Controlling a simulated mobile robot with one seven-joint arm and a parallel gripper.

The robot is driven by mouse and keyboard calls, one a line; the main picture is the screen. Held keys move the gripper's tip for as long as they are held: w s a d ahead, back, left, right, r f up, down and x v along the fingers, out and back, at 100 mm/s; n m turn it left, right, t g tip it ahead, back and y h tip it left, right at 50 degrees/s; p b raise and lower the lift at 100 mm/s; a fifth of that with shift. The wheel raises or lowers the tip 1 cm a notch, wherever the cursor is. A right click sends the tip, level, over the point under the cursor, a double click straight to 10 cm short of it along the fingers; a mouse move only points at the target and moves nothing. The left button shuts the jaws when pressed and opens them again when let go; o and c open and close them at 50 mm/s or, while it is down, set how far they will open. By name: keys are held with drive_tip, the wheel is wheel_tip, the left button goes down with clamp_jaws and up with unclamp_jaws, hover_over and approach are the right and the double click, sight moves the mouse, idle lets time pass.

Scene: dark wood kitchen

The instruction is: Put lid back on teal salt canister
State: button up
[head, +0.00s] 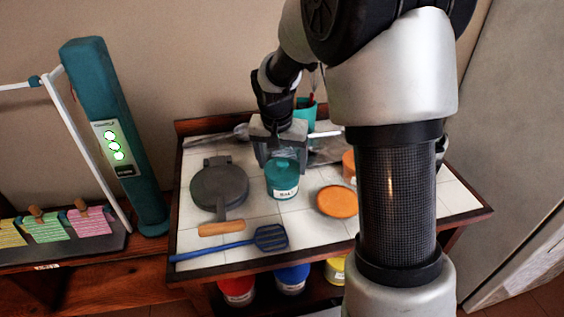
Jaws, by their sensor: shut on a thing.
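The teal salt canister (283,190) stands upright on the tiled tabletop, with a white label on its front. A darker teal lid (284,166) shows at its top, between the fingers of my gripper (279,160). My gripper comes down from above and behind and is shut on the lid. The lid is at the canister's mouth; I cannot tell whether it is fully seated. The far side of the canister and lid is hidden by the gripper.
A round dark iron pan (220,187) with a wooden handle lies left, a blue spatula (230,245) in front. An orange disc (337,201) lies right of the canister. A teal cup (305,112) stands behind. Red (238,290) and blue canisters (291,277) sit below.

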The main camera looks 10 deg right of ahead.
drive_tip(key=o, duration=1.1)
drive_tip(key=shift+o, duration=0.3)
drive_tip(key=shift+r, duration=0.1)
drive_tip(key=shift+w+d+p+v, duration=0.1)
drive_tip(key=shift+w+p+v, duration=0.1)
drive_tip(key=shift+p+v, duration=0.75)
drive_tip(key=shift+w+d+p+v, duration=0.2)
drive_tip(key=shift+p+v, duration=0.4)
drive_tip(key=shift+v, duration=0.7)
drive_tip(key=shift+w+d+p+v, duration=0.1)
drive_tip(key=shift+w+p+v, duration=0.15)
drive_tip(key=shift+p+v, duration=0.7)
drive_tip(key=shift+r, duration=0.3)
clamp_jaws()
